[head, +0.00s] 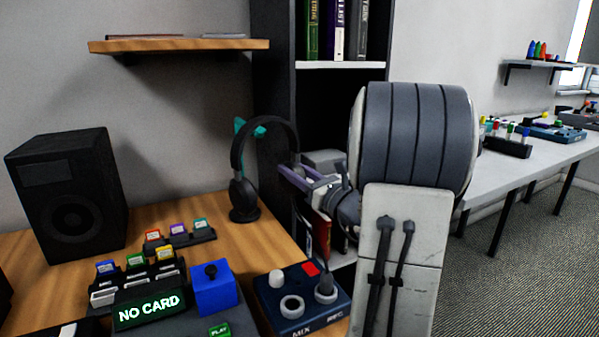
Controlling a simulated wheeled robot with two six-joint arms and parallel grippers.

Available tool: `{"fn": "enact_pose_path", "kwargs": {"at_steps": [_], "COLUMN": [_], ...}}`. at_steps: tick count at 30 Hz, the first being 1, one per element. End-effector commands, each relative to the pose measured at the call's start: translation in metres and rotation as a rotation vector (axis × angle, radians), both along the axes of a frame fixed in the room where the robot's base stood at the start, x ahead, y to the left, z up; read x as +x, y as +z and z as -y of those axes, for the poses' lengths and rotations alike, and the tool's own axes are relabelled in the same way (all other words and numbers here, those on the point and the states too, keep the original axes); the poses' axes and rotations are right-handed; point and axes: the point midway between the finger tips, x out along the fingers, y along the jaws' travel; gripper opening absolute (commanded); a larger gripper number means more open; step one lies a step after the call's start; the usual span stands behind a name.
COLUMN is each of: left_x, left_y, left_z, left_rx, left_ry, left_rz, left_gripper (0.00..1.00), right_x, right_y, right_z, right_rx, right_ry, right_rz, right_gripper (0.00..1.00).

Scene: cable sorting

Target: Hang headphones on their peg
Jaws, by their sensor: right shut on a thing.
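One ear cup is low on the left and the band arches up to the right. My right gripper (287,173) reaches in from the right with its purple-grey fingers at the right side of the headphones, shut on them. The fingers and arm partly hide that side, so the second ear cup does not show clearly. My left gripper is not in view.
A black speaker (70,190), a NO CARD console (150,309), card racks and a MIX box (300,295) stand on the desk (200,204). A wooden shelf (180,46) hangs above. The bookcase (273,80) rises behind the headphones. A white table (535,155) is at the right.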

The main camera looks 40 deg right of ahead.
Motion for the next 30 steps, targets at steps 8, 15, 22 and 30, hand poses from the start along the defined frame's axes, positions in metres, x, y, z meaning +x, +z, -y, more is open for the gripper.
{"fn": "enact_pose_path", "kwargs": {"at_steps": [8, 15, 22, 30], "left_x": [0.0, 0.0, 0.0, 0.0], "left_y": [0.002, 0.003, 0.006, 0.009], "left_z": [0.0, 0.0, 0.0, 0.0], "left_rx": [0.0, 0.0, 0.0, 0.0], "left_ry": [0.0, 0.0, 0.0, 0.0], "left_rz": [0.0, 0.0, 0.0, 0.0], "left_gripper": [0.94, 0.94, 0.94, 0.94], "right_x": [0.017, 0.031, 0.044, 0.059], "right_y": [-0.001, -0.002, -0.003, -0.004], "right_z": [0.004, 0.008, 0.011, 0.015], "right_rx": [0.001, 0.001, 0.002, 0.001], "right_ry": [0.001, 0.0, 0.001, 0.0], "right_rz": [0.001, 0.0, 0.001, 0.001], "right_gripper": [0.0, 0.0, 0.0, 0.0]}}
